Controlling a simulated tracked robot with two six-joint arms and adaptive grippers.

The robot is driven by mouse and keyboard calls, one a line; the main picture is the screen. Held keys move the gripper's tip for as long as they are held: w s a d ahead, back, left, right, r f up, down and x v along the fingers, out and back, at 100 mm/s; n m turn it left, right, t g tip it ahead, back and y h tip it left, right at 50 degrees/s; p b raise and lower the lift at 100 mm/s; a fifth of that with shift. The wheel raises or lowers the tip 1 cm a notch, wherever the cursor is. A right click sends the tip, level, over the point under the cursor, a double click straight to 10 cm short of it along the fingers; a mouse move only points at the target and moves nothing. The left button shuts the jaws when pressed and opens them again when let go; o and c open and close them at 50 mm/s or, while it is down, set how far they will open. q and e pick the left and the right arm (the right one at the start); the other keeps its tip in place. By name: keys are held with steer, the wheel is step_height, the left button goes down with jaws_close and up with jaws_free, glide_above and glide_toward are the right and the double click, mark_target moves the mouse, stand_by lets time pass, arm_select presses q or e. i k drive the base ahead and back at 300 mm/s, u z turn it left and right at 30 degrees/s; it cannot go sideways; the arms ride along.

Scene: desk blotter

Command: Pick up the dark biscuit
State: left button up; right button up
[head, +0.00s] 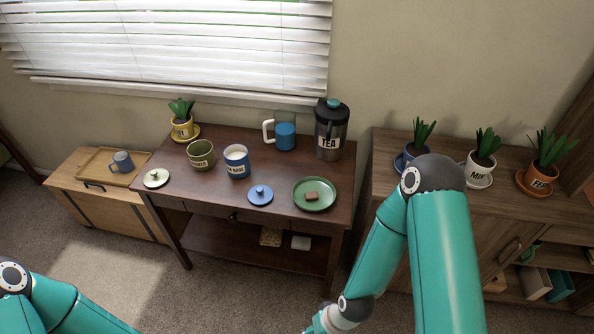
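A small dark brown biscuit (312,196) lies on a green plate (325,206) near the front right of the dark wooden table (215,208). Nothing touches it from above. My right arm comes in on the right and bends down in front of the table, and its wrist runs off the bottom edge, so the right gripper is not seen. My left arm shows only at the lower left corner, and the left gripper is out of view.
A blue lid (260,194), a blue canister (236,162), a green canister (200,154), a blue mug (284,135) and a tall tea canister (330,130) stand around the plate. Potted plants line the right cabinet (385,165). A low cabinet (110,205) stands left.

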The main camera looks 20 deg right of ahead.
mark_target(313, 196)
steer(key=z, duration=0.15)
steer(key=i, duration=1.05)
steer(key=z, duration=0.25)
